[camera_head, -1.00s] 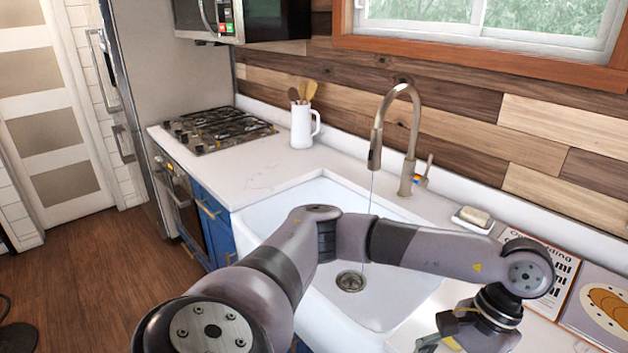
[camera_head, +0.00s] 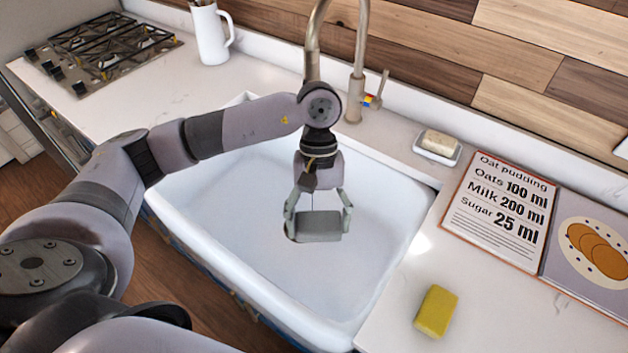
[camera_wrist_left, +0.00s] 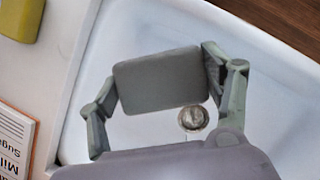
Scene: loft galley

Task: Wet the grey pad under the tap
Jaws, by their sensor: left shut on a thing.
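My left gripper (camera_head: 318,213) is shut on the grey pad (camera_head: 319,226) and holds it inside the white sink (camera_head: 385,240), above the basin floor. In the left wrist view the pad (camera_wrist_left: 160,82) sits between the two fingers, with the drain beside it. The tap (camera_head: 357,60) stands behind the sink, its spout partly cut off by the top edge. My left arm hides part of the spout. I cannot tell whether water is running now or reaches the pad. My right gripper is not in view.
A yellow sponge (camera_head: 436,311) lies on the counter right of the sink. A soap dish with soap (camera_head: 438,143) and an open recipe book (camera_head: 497,205) are behind it. A white jug (camera_head: 210,35) and the gas hob (camera_head: 103,50) are at the left.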

